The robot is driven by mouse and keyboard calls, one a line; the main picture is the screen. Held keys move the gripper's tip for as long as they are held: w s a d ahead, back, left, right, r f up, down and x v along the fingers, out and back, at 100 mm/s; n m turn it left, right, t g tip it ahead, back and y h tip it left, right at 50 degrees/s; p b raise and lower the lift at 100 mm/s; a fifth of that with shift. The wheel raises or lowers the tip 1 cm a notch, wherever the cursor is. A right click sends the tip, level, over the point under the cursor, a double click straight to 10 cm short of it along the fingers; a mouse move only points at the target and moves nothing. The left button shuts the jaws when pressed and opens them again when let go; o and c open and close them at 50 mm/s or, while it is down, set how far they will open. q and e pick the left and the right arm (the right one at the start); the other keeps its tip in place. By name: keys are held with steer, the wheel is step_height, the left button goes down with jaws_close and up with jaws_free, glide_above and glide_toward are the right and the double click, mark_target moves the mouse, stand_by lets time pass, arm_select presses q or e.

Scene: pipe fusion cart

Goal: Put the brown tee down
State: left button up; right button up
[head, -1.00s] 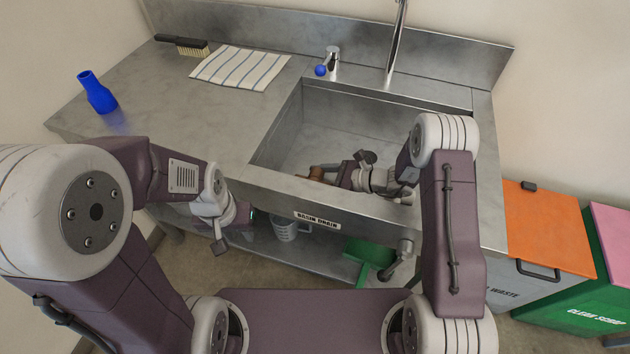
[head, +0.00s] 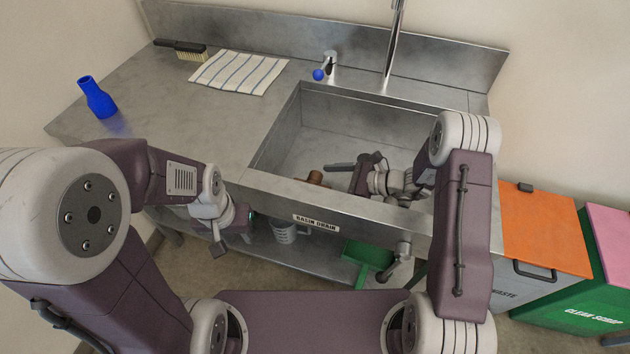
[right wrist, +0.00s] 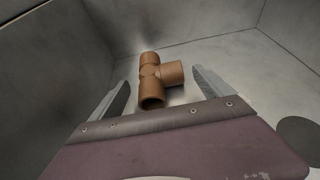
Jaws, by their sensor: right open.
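The brown tee (head: 315,178) lies in the metal basin (head: 290,150), near its front wall. In the right wrist view the tee (right wrist: 155,78) rests on the basin floor, its side branch pointing right. My right gripper (head: 342,172) is inside the basin, to the right of the tee in the head view. Its two fingers (right wrist: 161,82) stand wide apart in the wrist view, with a gap on each side of the tee and nothing gripped. My left gripper (head: 229,238) hangs in front of the counter, low and away from the basin; its finger gap is not clear.
A blue bottle-shaped fitting (head: 97,98), a striped cloth (head: 238,72) and a brush (head: 184,48) are on the counter left of the basin. A tap (head: 391,50) stands behind it. Bins with orange (head: 545,228) and pink lids stand right.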

steer(key=p+v, duration=0.1)
steer(key=v, duration=0.6)
steer(key=shift+s+d, duration=0.1)
steer(key=shift+d, duration=0.1)
